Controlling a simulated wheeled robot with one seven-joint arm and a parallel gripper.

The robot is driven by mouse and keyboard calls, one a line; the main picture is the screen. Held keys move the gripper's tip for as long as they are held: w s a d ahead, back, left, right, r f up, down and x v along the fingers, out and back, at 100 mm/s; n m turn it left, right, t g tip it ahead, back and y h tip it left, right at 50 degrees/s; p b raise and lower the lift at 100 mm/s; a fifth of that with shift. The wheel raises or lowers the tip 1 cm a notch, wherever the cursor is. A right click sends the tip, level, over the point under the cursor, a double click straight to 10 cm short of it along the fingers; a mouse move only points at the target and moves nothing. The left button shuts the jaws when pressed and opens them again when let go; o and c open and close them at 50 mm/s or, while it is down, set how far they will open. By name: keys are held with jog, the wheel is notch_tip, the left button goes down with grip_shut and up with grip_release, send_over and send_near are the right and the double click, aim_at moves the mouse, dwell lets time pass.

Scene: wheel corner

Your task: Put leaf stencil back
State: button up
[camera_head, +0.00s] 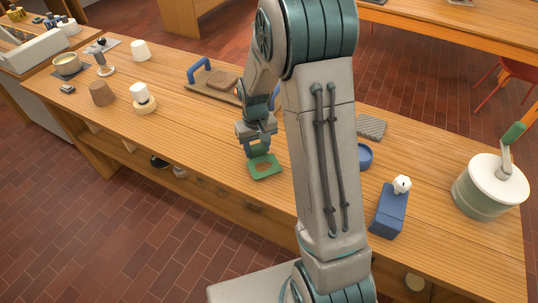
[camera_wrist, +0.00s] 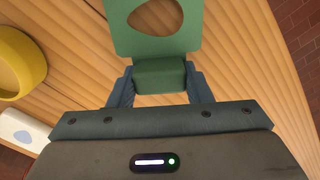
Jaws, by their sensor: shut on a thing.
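The leaf stencil (camera_head: 276,172) is a flat green plate with a leaf-shaped hole and a thick green grip block. In the head view it is in front of my gripper (camera_head: 258,148), over the near middle of the wooden table. In the wrist view the stencil (camera_wrist: 194,31) extends away from me, and its grip block is between the fingers of my gripper (camera_wrist: 160,80). My gripper is shut on this block. Wood planks show through the hole. I cannot tell whether the stencil touches the table.
A board with blue handles (camera_head: 199,72) and a brown slab lies behind my gripper. Cups and a bowl (camera_head: 67,65) stand at the left. A blue dish (camera_head: 365,154), a blue box (camera_head: 388,212) and a potter's wheel (camera_head: 490,188) are at the right. A yellow round thing (camera_wrist: 38,70) is left in the wrist view.

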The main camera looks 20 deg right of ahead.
jog(key=n, duration=0.2)
jog(key=w+r+n, duration=0.2)
jog(key=n, duration=0.1)
jog(key=shift+a+n+p, duration=0.3)
jog(key=shift+a, duration=0.1)
jog(key=n, duration=0.1)
jog(key=w+r+n, duration=0.1)
jog(key=n, duration=0.3)
jog(key=w+r+n, duration=0.1)
jog(key=n, duration=0.1)
jog(key=shift+w+a+r+p, duration=0.2)
jog(key=shift+p, duration=0.15)
notch_tip(320, 180, up, 3)
jog(key=w+n, duration=0.2)
jog(key=n, duration=0.5)
jog(key=n+p, duration=0.2)
jog(key=n, duration=0.5)
send_over(251, 163)
notch_tip(251, 163, down, 5)
jog(key=shift+r, duration=0.2)
jog(key=shift+f, duration=2.1)
